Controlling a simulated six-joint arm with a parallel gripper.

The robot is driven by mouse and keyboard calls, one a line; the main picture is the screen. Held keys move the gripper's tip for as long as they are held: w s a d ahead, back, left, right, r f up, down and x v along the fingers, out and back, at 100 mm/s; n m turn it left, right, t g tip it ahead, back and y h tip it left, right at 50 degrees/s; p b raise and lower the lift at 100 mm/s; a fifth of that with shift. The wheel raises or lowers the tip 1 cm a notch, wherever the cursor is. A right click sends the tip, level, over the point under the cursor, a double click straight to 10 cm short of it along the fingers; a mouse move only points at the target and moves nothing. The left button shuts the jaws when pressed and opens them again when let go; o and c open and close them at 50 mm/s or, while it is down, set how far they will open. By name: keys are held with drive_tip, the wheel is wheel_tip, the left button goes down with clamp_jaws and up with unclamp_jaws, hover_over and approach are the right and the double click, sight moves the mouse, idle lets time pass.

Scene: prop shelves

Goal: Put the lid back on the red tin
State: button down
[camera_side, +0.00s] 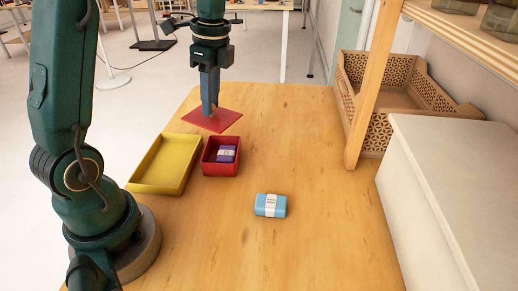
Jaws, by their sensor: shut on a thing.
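The red tin (206,171) stands open on the wooden table, with a purple packet (227,151) with a pale band inside it. My gripper (210,110) points down behind the tin and is shut on the red lid (222,122). The lid is a flat red square and appears to be held above the table, behind the tin and apart from it. The exact height of the lid is hard to tell. The fingers hide part of the lid's left side.
A yellow tray (160,187) stands just left of the tin. A light blue packet (270,206) lies in front, to the right. A white box (430,150), a wooden shelf post (372,85) and a patterned crate (385,95) line the right side. The table's middle right is clear.

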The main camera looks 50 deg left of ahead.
drive_tip(key=shift+w+d+f, duration=0.3)
drive_tip(key=shift+w+f, duration=0.1)
drive_tip(key=shift+w, duration=0.05)
drive_tip(key=shift+d+f, duration=0.2)
drive_tip(key=shift+f, duration=3.25)
drive_tip(key=shift+f, duration=0.15)
drive_tip(key=shift+c, duration=0.7)
unclamp_jaws()
drive_tip(key=shift+r, duration=3.5)
